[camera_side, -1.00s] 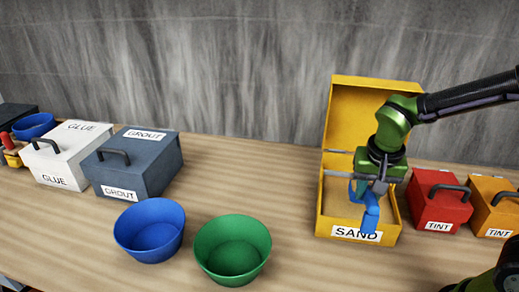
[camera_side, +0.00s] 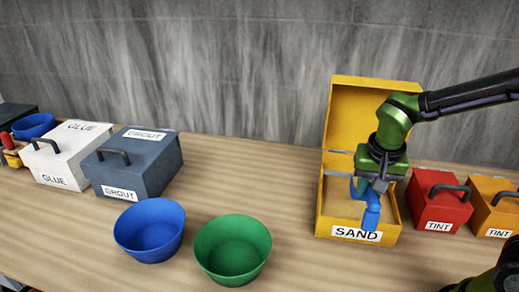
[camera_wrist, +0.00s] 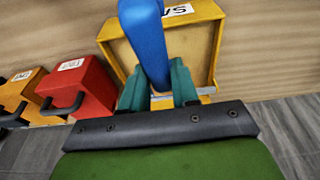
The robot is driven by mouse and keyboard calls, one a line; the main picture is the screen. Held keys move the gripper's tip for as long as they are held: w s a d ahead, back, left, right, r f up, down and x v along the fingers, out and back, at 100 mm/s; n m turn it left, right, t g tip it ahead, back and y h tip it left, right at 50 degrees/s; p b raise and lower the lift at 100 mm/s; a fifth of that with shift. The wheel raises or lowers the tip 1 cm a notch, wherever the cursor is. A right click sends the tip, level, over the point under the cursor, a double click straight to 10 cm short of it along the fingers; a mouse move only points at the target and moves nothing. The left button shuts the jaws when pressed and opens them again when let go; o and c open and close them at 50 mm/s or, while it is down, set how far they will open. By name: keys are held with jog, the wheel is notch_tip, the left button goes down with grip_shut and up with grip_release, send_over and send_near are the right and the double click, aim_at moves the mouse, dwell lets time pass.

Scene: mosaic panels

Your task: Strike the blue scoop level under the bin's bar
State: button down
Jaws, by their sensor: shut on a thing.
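The yellow bin (camera_side: 322,212) labelled SAND stands open with its lid raised behind, holding tan sand (camera_side: 340,207). My gripper (camera_side: 369,190) is over the bin, shut on the blue scoop (camera_side: 371,215). The scoop's handle points down toward the front wall in the side view, and its bowl is mostly hidden. In the wrist view the blue handle (camera_wrist: 147,38) rises from between the teal fingers (camera_wrist: 158,88). Whether the scoop holds sand cannot be seen.
A red TINT box (camera_side: 437,205) and an orange TINT box (camera_side: 493,207) stand close right of the bin. A green bowl (camera_side: 232,250) and a blue bowl (camera_side: 149,231) sit to the left. GROUT (camera_side: 150,165) and GLUE (camera_side: 70,150) boxes stand farther left.

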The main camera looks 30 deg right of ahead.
notch_tip(320, 180, down, 3)
jog(key=shift+d+f+t+h, duration=0.15)
jog(key=shift+t+h, duration=0.25)
jog(key=shift+h, duration=0.2)
jog(key=shift+w+f+t, duration=0.1)
jog(key=shift+f+t, duration=0.2)
jog(key=shift+f, duration=0.05)
jog(key=shift+w, duration=0.1)
jog(key=shift+w+d, duration=2.4)
jog(key=shift+w, duration=0.05)
jog(key=shift+s+a, duration=2.45)
jog(key=shift+s+r, duration=0.1)
jog(key=shift+r, duration=2.35)
